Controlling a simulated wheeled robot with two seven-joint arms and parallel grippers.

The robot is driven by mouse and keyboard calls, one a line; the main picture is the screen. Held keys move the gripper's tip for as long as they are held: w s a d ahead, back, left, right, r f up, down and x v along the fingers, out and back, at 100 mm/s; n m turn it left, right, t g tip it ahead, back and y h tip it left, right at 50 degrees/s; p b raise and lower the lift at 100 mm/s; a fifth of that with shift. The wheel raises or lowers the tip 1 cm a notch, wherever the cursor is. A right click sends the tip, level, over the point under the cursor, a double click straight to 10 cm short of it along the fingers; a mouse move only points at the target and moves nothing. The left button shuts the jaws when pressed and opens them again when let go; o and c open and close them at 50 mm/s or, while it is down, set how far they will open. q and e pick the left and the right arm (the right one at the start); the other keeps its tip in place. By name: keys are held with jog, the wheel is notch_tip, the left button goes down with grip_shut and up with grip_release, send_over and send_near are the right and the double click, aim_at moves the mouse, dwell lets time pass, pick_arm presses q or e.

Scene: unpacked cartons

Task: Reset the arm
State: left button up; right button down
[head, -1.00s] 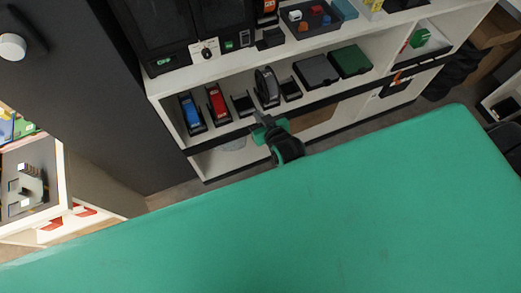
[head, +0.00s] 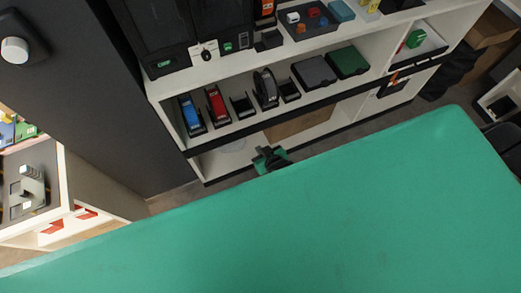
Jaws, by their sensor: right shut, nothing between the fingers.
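My right gripper (head: 267,155) shows small at the middle of the head view, in front of the lower part of the white shelf unit. It is green and dark, is shut and holds nothing. Only its upper part shows; the rest, with the arm behind it, is hidden by the edge of the large green surface in the foreground. It looks apart from the shelf and its goods. My left gripper is not in view.
The white shelf unit (head: 227,70) holds a blue item (head: 191,115), a red item (head: 217,105), a dark grey box (head: 313,72) and a green box (head: 348,62). A dark panel (head: 95,100) stands at left.

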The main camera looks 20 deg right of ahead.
dwell(0.5)
jog(key=s+f+g, duration=0.3)
jog(key=s+f, duration=0.5)
jog(key=f, duration=0.4)
jog(key=s+d+f+g, duration=0.2)
jog(key=s+f, duration=0.4)
jog(key=s, duration=0.4)
jog(key=s+d+f+g+h, duration=0.1)
jog(key=s+d+f, duration=0.3)
jog(key=s, duration=0.6)
jog(key=s+d+f+g, duration=0.3)
jog(key=s+f, duration=0.5)
jog(key=s, duration=0.2)
jog(key=shift+s+d+f+n+g+h, duration=0.15)
jog(key=shift+s+d+n+g+h, duration=0.15)
jog(key=shift+s+d+n, duration=0.1)
